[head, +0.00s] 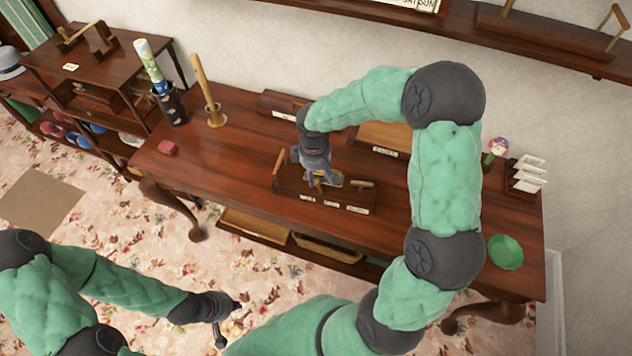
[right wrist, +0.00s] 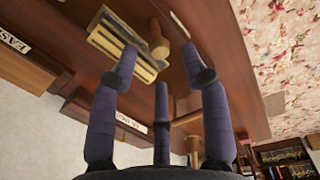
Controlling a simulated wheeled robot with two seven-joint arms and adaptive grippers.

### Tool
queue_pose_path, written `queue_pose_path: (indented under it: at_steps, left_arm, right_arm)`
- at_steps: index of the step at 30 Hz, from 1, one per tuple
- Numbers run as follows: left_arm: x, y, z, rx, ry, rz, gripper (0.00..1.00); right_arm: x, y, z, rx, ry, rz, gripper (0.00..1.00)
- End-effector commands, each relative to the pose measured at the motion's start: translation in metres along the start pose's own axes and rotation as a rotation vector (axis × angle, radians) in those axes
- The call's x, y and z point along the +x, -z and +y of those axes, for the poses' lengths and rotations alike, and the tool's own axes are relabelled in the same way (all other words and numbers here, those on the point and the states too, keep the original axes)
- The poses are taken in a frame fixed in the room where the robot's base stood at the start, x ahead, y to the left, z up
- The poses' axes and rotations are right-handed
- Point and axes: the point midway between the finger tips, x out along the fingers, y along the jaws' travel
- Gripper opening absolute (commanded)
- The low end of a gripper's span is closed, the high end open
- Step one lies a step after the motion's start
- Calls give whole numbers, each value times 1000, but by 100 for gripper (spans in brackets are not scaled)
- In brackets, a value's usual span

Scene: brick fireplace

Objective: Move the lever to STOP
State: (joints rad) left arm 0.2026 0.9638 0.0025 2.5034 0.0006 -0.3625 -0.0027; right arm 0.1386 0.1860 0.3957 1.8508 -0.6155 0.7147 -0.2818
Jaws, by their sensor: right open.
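The lever unit is a dark wooden base (head: 290,188) on the long table, with small white labels along its front edge, too small to read. It has a brass slotted plate, which shows in the right wrist view (right wrist: 122,48), and a wooden lever handle (right wrist: 159,40) beside the plate. My right gripper (head: 318,182) is over the unit, pointing down, and hides part of it. In the right wrist view its fingers (right wrist: 160,68) are spread with nothing between them. My left gripper (head: 230,320) is low at the front, away from the table, with its fingers apart and empty.
A wooden box (head: 385,137) sits behind the unit.

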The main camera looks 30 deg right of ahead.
Motion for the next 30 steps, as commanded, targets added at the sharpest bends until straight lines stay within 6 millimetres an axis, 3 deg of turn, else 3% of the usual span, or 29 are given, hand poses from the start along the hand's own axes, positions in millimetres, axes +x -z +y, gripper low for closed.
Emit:
queue_pose_path:
  at_steps: [3, 9, 21, 26, 27, 30]
  left_arm:
    - [6, 0, -2, 0, 0, 0, 0]
    - [11, 0, -4, 0, 0, 0, 0]
    - [11, 0, -4, 0, 0, 0, 0]
    - [11, 1, -4, 0, 0, 0, 0]
    - [11, 1, -4, 0, 0, 0, 0]
    - [11, 0, -4, 0, 0, 0, 0]
  right_arm:
    - [22, 0, -1, -1, 2, -2, 46]
    - [43, 0, 0, 1, 0, 0, 46]
    - [48, 0, 0, 0, 0, 1, 46]
    - [48, 0, 0, 0, 0, 1, 4]
    - [48, 0, 0, 0, 1, 1, 0]
    - [48, 0, 0, 0, 1, 1, 0]
